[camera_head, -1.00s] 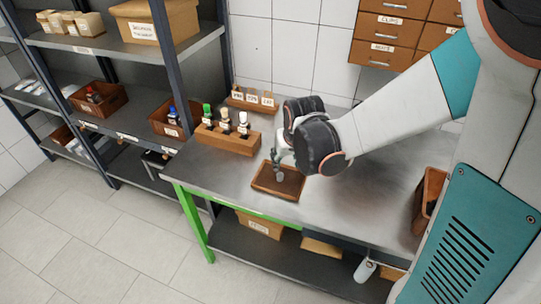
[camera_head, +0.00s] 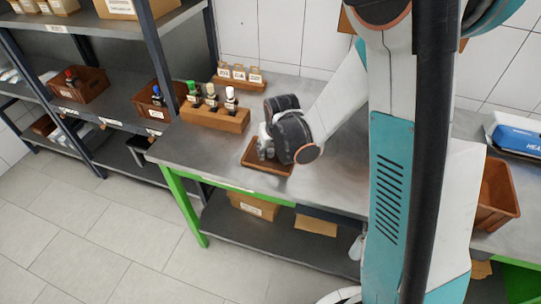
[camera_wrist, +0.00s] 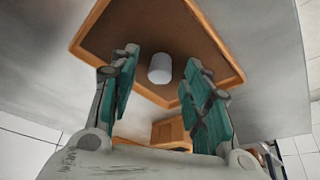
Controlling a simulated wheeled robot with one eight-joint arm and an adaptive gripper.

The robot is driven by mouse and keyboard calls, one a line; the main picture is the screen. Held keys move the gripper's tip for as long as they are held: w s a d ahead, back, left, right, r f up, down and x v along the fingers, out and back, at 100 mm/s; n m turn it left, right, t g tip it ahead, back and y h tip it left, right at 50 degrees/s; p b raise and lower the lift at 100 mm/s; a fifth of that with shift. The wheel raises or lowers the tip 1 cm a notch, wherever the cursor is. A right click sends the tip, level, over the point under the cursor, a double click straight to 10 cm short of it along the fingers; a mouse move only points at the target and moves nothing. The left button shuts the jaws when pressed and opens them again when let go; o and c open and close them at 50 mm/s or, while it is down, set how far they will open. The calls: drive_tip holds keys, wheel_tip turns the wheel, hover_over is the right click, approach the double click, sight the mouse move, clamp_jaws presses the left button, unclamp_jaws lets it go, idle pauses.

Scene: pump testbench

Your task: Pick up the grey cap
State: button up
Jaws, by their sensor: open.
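The grey cap (camera_wrist: 160,68) is a small light-grey cylinder in the brown tray (camera_wrist: 215,35), seen in the wrist view. My gripper (camera_wrist: 160,75) is open, with one teal-padded finger on each side of the cap and a gap on both sides. In the head view the tray (camera_head: 248,151) lies on the metal workbench, and my gripper (camera_head: 266,150) reaches down into it. The cap is hidden there behind my gripper and wrist.
A wooden block (camera_head: 214,117) with bottles capped green, cream and white stands behind the tray. A smaller rack (camera_head: 238,84) with labelled items is further back. A brown bin (camera_head: 495,196) is at the right. The bench (camera_head: 190,155) left of the tray is clear.

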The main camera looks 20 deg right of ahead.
drive_tip(key=c, duration=0.8)
